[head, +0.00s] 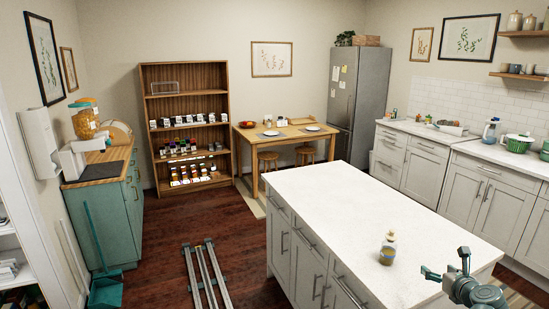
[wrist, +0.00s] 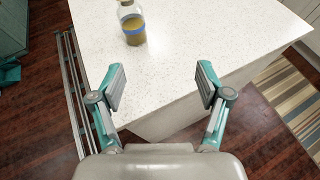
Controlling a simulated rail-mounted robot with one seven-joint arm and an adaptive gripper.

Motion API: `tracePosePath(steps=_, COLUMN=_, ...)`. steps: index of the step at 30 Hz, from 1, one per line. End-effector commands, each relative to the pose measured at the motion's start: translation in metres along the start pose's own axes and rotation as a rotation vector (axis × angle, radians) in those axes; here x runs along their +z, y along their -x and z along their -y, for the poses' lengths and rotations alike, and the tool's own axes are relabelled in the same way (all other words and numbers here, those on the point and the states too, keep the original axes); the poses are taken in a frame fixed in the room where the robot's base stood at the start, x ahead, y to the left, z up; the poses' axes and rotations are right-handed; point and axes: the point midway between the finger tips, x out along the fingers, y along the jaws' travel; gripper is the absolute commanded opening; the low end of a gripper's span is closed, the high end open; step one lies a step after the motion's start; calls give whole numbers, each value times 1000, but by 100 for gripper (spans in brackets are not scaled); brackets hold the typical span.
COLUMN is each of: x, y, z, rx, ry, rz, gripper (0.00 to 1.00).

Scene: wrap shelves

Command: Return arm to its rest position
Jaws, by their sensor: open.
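My gripper (head: 446,276) is at the lower right of the head view, beside the near right corner of the white island. In the wrist view its two fingers (wrist: 161,88) are spread wide with nothing between them. A small bottle with yellowish contents (head: 388,248) stands upright on the island top, left of my gripper and apart from it. The bottle also shows in the wrist view (wrist: 133,24), beyond the fingertips at the top, with its upper end cut off.
The white island (head: 345,215) fills the middle, its top otherwise clear. Rails (head: 206,272) run along the wooden floor to its left. A wooden shelf (head: 187,123) with several small items and a table (head: 285,133) stand at the back. A striped rug (wrist: 287,97) lies beside the island.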

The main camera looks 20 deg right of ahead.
Motion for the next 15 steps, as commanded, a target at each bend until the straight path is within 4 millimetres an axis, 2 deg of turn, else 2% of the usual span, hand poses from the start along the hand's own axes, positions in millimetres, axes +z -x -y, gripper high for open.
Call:
tracePosePath(steps=1, x=-4, y=-8, z=-12, rx=21, ry=39, rz=-17, gripper=76)
tracePosePath(steps=11, x=-33, y=-46, z=-79, rx=152, ry=331, rz=-112, gripper=76)
tracePosePath(steps=15, x=-52, y=-64, z=-120, rx=239, ry=506, rz=-156, gripper=76)
